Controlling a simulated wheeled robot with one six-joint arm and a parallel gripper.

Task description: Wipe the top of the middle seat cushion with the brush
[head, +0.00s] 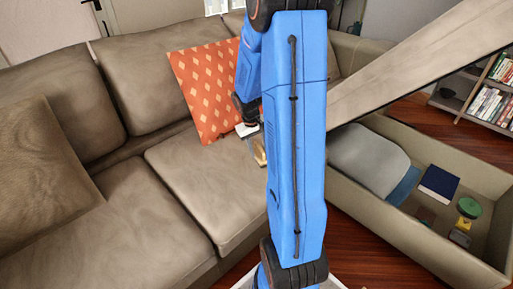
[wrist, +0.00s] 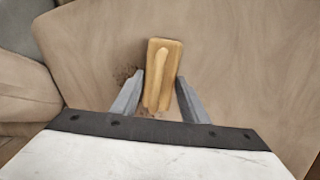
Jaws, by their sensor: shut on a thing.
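My gripper (wrist: 158,88) is shut on the brush (wrist: 163,65), a wooden block with a raised handle, seen from above between the two grey fingers. In the head view the brush (head: 260,156) shows partly behind my blue arm, at the right part of the middle seat cushion (head: 195,185). In the wrist view the brush is over the beige seat cushion (wrist: 235,60); whether it touches is unclear. A dark brown speckled patch (wrist: 125,73) lies on the cushion just left of the brush, partly beside the left finger.
An orange patterned pillow (head: 205,90) leans on the backrest behind the brush. A brown pillow (head: 40,165) is at left. An open box (head: 400,235) at right holds a grey cushion (head: 365,158), a blue book (head: 438,184) and small items. A slanted panel (head: 420,65) rises above it.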

